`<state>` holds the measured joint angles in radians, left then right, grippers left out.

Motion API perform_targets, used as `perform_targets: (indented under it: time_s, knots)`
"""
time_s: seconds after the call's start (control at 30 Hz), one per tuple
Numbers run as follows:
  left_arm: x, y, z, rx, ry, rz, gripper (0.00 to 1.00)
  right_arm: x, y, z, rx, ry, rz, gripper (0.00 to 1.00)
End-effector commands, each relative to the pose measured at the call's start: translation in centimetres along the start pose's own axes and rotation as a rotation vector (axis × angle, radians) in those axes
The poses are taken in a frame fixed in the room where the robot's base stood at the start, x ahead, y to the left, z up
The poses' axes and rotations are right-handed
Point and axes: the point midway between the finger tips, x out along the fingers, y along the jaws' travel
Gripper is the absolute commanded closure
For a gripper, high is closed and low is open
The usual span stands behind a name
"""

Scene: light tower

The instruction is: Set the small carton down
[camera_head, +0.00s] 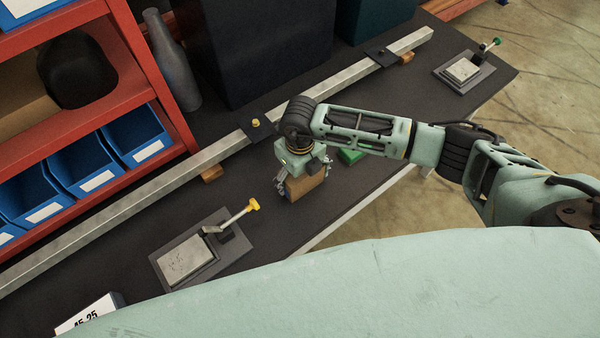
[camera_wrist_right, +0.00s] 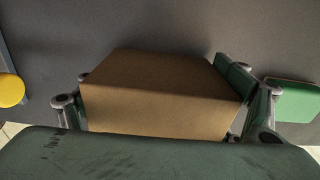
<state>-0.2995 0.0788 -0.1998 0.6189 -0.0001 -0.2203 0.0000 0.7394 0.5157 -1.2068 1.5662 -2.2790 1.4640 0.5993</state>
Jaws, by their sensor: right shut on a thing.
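The small carton (camera_head: 306,186) is a plain brown box at the middle of the dark workbench (camera_head: 338,207). My right gripper (camera_head: 303,180) points down over it and is shut on it. In the right wrist view the carton (camera_wrist_right: 160,95) sits between the two fingers of my right gripper (camera_wrist_right: 165,100), one on each side. I cannot tell whether the carton's underside touches the bench. My left gripper is not in view.
A yellow-handled clamp (camera_head: 237,213) with a grey plate stands left of the carton. A green block (camera_head: 350,156) lies just right. A long metal rail (camera_head: 130,208) runs behind. Blue bins (camera_head: 82,172) fill a red shelf. A green-handled clamp (camera_head: 483,52) stands at the far right.

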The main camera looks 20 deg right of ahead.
Motion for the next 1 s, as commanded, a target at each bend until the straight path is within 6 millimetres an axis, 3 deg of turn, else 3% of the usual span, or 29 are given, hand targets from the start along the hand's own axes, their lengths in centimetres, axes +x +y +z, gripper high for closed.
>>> perform_targets:
  time_s: [0.23, 0.27, 0.4, 0.77, 0.87, 1.0]
  knots:
    - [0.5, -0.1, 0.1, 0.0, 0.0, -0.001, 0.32, 0.4, 0.0, 0.0, 0.0, -0.001, 0.0, 0.44]
    - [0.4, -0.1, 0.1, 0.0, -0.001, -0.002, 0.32, 0.3, 0.0, 0.0, 0.0, -0.001, 0.0, 0.13]
    - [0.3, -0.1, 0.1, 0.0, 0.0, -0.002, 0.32, 0.2, 0.0, 0.0, 0.0, 0.0, 0.0, 0.01]
    - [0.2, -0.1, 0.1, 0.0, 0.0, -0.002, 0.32, 0.1, 0.0, 0.0, 0.001, 0.0, 0.0, 0.0]
    - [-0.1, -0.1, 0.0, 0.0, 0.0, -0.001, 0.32, -0.3, 0.0, 0.1, 0.0, -0.001, 0.0, 0.0]
    - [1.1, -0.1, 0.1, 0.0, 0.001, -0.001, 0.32, -2.1, -0.1, 0.1, -0.002, -0.006, -0.001, 0.0]
